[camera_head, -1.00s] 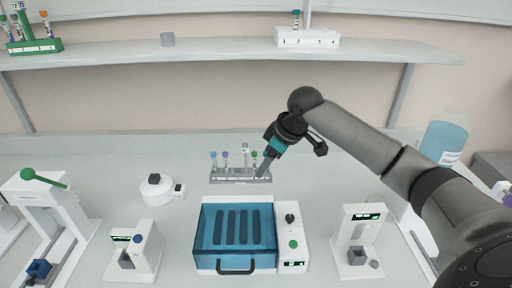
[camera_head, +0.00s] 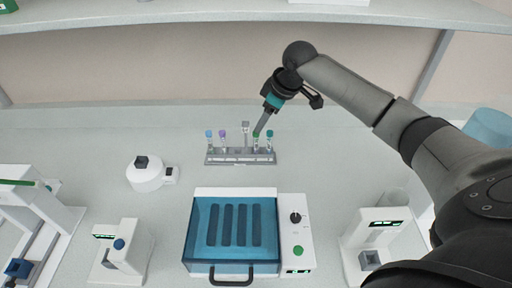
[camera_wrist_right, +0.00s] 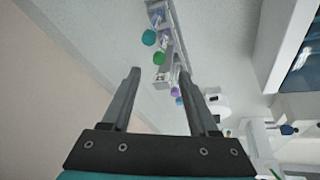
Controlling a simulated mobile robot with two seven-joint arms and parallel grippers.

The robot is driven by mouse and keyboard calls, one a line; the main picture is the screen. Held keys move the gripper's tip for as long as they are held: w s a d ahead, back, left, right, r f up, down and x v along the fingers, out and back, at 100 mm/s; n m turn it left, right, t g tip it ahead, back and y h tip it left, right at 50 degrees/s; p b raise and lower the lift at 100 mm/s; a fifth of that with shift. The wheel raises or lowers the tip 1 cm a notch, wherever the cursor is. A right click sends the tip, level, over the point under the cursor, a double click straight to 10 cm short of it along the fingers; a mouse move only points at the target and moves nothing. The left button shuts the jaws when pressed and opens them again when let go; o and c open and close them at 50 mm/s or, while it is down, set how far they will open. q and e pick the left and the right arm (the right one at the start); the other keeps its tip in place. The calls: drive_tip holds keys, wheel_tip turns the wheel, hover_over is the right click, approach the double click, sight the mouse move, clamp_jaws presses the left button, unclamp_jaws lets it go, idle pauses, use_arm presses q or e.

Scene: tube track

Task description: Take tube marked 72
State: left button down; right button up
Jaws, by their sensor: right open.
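A grey tube rack (camera_head: 242,157) stands on the bench in the head view. It holds tubes with a blue cap (camera_head: 209,134), a purple cap (camera_head: 222,134), a green cap (camera_head: 256,135) and a teal cap (camera_head: 270,134). A small grey upright piece (camera_head: 245,128) stands among them. Tube numbers are too small to read. My right gripper (camera_head: 259,128) is over the rack's right part, near the green cap. In the right wrist view its fingers (camera_wrist_right: 158,72) are open, with the green cap (camera_wrist_right: 159,58) showing between and just beyond the tips. My left gripper is out of view.
A blue-lidded box (camera_head: 235,195) stands in front of the rack. A white round device (camera_head: 148,174) is to its left. White devices stand at front left (camera_head: 125,255) and front right (camera_head: 375,240). A shelf (camera_head: 230,18) runs above the back.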

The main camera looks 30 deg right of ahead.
hover_over(256, 147)
drive_tip(key=shift+s+d+f, duration=0.1)
drive_tip(key=shift+d+f, duration=0.1)
drive_tip(key=shift+f, duration=1.45)
drive_tip(key=shift+d+f, duration=0.15)
drive_tip(key=shift+f, duration=1.5)
clamp_jaws()
